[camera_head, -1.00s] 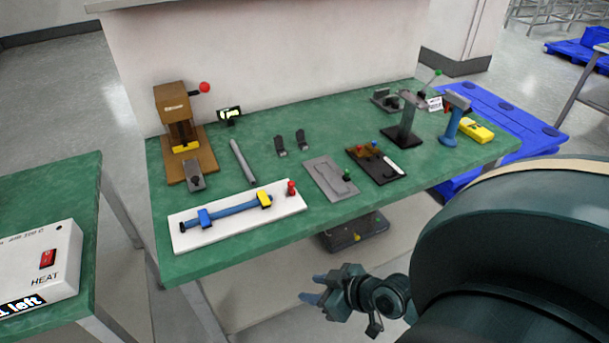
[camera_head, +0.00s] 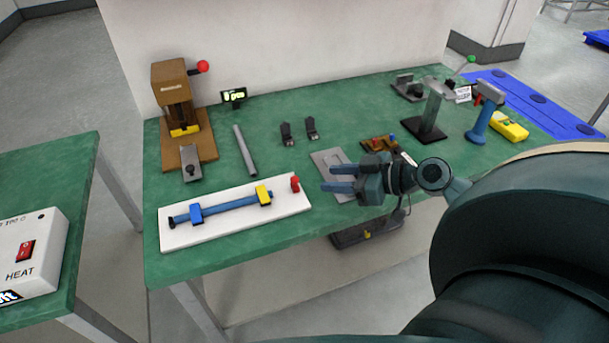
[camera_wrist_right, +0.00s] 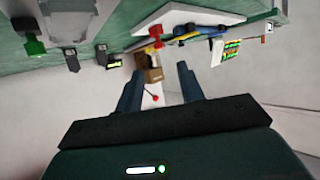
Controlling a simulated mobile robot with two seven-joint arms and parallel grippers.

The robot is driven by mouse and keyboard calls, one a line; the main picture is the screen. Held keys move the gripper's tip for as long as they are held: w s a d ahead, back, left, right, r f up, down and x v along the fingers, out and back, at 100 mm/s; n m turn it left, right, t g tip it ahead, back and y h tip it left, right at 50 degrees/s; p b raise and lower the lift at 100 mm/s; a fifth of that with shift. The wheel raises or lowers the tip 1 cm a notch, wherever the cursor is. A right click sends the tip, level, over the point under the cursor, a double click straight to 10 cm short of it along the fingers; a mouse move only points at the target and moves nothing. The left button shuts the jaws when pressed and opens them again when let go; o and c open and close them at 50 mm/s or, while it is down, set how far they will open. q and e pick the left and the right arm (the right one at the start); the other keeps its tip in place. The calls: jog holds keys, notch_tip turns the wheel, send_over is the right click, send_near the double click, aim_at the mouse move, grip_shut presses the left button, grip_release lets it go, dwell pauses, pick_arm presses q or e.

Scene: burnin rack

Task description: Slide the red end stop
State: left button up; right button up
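The small red end stop (camera_head: 295,183) stands at the right end of a white board (camera_head: 220,226). It also shows in the right wrist view (camera_wrist_right: 156,30), above the gap between my fingers. A blue rail (camera_head: 230,206) lies along the board, with a blue block (camera_head: 196,215) near its left end and a yellow block (camera_head: 264,195) near its right end. My right gripper (camera_head: 326,178) is open and empty, just right of the end stop and apart from it, fingers pointing left. Its two parted fingers show in the right wrist view (camera_wrist_right: 158,82). My left gripper is not in view.
A grey plate (camera_head: 330,160) lies partly behind my right gripper. A brown press (camera_head: 175,95) with a red knob stands at the back left, near a grey rod (camera_head: 244,150). A grey stand (camera_head: 430,112) and a yellow device (camera_head: 508,126) stand to the right.

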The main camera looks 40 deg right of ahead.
aim_at(295, 178)
jog(key=p+x, duration=0.1)
jog(key=x, duration=0.7)
jog(key=shift+w+a+f, duration=0.1)
jog(key=shift+w+f, duration=0.05)
jog(key=shift+w, duration=0.05)
grip_shut()
